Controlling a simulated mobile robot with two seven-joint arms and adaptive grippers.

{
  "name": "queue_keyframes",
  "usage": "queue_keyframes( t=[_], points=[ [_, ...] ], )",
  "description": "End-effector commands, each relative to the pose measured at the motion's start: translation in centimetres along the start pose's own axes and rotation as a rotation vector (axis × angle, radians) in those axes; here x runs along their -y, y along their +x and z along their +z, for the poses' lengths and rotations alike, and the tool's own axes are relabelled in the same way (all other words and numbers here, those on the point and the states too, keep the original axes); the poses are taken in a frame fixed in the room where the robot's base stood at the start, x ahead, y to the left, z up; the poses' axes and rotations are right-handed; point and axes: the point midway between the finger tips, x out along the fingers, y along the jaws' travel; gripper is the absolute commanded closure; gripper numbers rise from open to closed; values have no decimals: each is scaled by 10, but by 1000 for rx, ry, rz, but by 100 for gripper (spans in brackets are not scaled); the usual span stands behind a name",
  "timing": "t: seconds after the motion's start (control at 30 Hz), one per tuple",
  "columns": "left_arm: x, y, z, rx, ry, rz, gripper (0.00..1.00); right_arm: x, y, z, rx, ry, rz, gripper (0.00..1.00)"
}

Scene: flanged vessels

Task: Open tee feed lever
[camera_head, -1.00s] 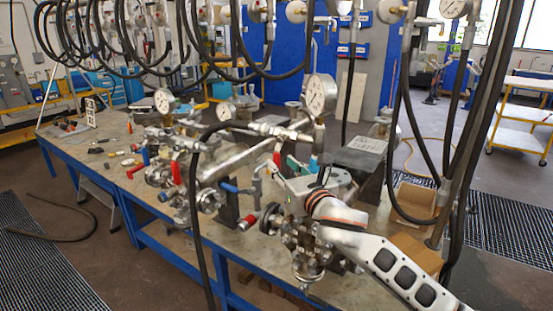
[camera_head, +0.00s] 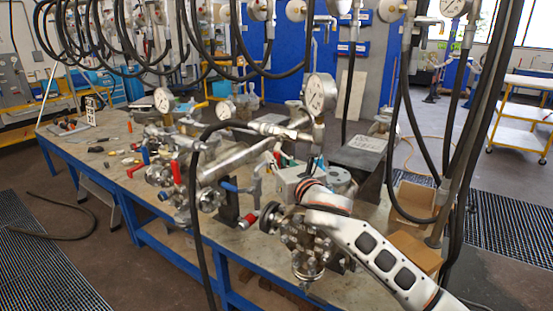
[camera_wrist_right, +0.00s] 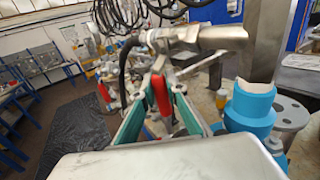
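A red lever handle (camera_head: 277,158) stands on the silver pipe fittings near the middle of the bench in the head view. In the right wrist view a red lever (camera_wrist_right: 160,93) stands upright between the green fingers of my right gripper (camera_wrist_right: 163,100). The fingers are apart, with gaps visible beside the lever; contact is not clear. In the head view my right gripper (camera_head: 286,165) reaches in from the right, partly hidden by its own white body. My left gripper is not in view.
A pressure gauge (camera_head: 320,94) and a silver pipe (camera_head: 238,160) stand close by. A blue-handled lever (camera_head: 236,187) and another red lever (camera_head: 176,172) are to the left. Black hoses hang around the bench. A large blue fitting (camera_wrist_right: 249,110) is right of the fingers.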

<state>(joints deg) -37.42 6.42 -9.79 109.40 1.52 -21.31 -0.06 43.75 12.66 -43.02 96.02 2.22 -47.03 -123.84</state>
Motion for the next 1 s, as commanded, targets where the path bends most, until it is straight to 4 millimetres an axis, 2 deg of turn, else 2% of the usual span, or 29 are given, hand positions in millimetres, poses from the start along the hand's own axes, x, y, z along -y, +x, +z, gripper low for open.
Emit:
queue_keyframes(
  t=[0.37, 0.57, 0.63, 0.77, 1.0],
  points=[
    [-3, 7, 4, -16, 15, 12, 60, -3, 4, -3, 69, 45, 1, 100],
    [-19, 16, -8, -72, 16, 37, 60, -7, 8, -6, 162, 108, 2, 100],
    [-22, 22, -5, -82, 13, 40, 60, -8, 11, -8, 196, 133, 1, 100],
    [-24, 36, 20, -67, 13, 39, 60, -10, 14, -9, 261, 179, 2, 100],
    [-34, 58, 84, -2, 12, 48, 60, -13, 21, -11, 365, 256, 0, 100]
  ],
)
